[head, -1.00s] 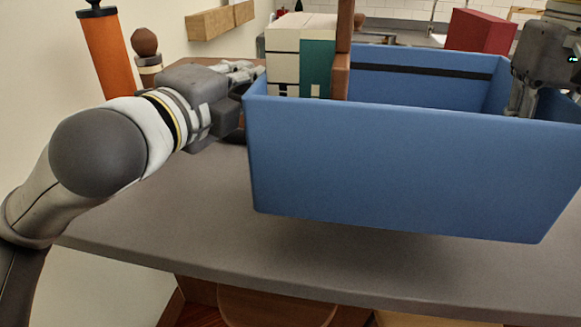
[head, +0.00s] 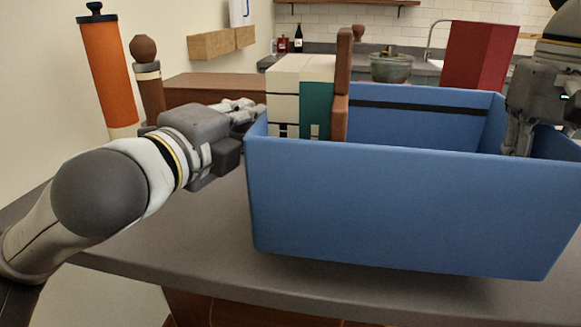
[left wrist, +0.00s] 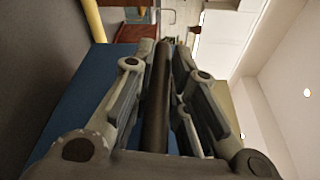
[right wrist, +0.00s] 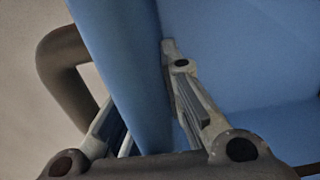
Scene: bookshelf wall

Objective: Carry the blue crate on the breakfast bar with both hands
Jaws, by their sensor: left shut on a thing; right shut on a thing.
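The blue crate (head: 410,210) spans the middle and right of the head view, with a shadow beneath it on the grey breakfast bar (head: 190,240). Whether its base touches the bar is hard to tell. My left gripper (head: 245,112) is at the crate's left end; in the left wrist view its fingers (left wrist: 158,95) close around a dark brown bar beside blue wall. My right gripper (head: 517,140) is at the right end; in the right wrist view its fingers (right wrist: 145,110) straddle the blue wall. A dark loop handle (right wrist: 55,65) shows outside that wall.
A cream-and-teal block (head: 300,85) and an upright brown piece (head: 342,85) stand in the crate's left end. An orange cylinder (head: 107,70) and brown mill (head: 148,85) stand at left. Beyond the crate are a red box (head: 482,55) and a bowl (head: 390,67).

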